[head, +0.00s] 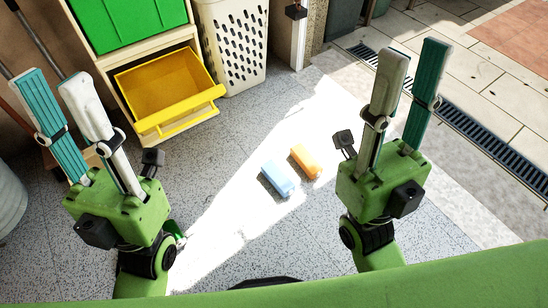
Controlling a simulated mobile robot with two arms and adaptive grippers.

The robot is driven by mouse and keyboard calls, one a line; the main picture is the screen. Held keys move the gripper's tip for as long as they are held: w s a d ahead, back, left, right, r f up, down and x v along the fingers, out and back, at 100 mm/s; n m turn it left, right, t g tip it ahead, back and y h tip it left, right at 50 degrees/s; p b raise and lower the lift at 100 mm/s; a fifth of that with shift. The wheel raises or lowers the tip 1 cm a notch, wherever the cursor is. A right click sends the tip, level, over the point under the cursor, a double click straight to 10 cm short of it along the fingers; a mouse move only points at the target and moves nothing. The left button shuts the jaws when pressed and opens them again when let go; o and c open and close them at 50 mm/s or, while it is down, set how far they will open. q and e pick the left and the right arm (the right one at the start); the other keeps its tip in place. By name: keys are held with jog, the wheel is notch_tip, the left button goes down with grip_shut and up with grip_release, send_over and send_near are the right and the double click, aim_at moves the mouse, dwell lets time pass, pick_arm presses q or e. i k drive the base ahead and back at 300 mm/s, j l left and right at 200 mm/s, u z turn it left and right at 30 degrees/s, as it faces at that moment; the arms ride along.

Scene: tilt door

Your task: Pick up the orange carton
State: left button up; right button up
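The orange carton (305,161) lies on the speckled grey floor near the middle of the head view, in a bright sunlit patch. A light blue carton (277,178) lies just to its left and a little nearer to me. My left gripper (50,92) is raised at the left, with its fingers apart and nothing between them. My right gripper (413,58) is raised to the right of the orange carton, also with its fingers apart and empty. Neither gripper touches a carton.
A cabinet with a green front (130,20) and an open yellow drawer (170,95) stands at the back left. A white perforated basket (236,45) stands beside it. A drain grate (475,125) crosses the paving at the right. The floor around the cartons is clear.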

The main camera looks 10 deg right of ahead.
aim_at(311, 167)
jog(key=i+l+u, duration=0.15)
jog(key=l+u, duration=1.2)
jog(key=l, duration=0.2)
